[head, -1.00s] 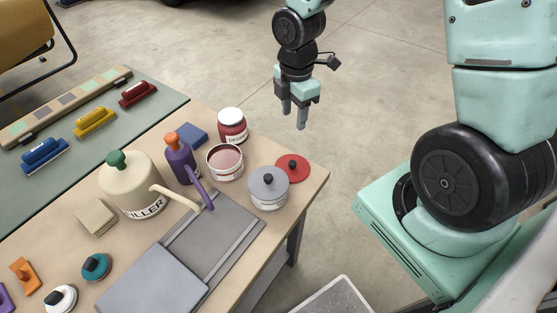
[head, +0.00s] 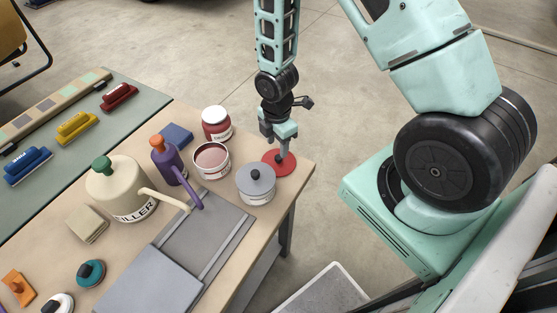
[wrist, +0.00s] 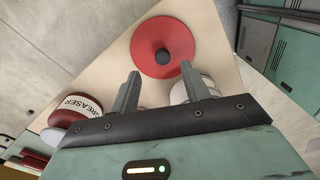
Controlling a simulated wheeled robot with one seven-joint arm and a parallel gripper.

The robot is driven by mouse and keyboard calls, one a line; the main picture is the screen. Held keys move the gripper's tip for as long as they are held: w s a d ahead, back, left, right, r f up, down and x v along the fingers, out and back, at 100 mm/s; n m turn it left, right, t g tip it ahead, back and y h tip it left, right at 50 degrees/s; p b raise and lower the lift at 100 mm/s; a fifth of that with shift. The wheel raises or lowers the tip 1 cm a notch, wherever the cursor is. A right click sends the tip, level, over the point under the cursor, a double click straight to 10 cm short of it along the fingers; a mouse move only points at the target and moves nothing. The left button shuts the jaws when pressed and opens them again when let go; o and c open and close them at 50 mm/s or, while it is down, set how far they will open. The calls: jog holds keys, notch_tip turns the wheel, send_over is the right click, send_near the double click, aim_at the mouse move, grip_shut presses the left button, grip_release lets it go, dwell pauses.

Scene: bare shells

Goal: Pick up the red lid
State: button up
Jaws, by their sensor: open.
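The red lid (head: 271,165) is a flat red disc with a dark knob, lying on the table's right corner, beside the grey-lidded can. In the wrist view the lid (wrist: 146,50) lies just beyond the fingertips, with its knob roughly in line with the gap between them. My gripper (head: 276,153) is over the lid in the head view and hides part of it. In the wrist view my gripper (wrist: 159,74) is open, with nothing between its fingers. I cannot tell the exact height of the fingertips above the lid.
The grey-lidded can (head: 257,190) stands close to the lid. An open can (head: 211,161) and a red jar with a white cap (head: 216,124) stand to the left. A purple can (head: 168,160), a cream filler can (head: 118,190) and a grey tray (head: 205,232) are farther left and in front.

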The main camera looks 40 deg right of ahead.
aim_at(278, 160)
jog(key=shift+s+d+f+p, duration=0.15)
jog(key=shift+f+p, duration=0.35)
jog(key=shift+f, duration=0.7)
jog(key=shift+s+a+f+p, duration=0.1)
jog(key=shift+f+p, duration=0.35)
jog(key=shift+f, duration=0.7)
jog(key=shift+c, duration=0.4)
grip_shut()
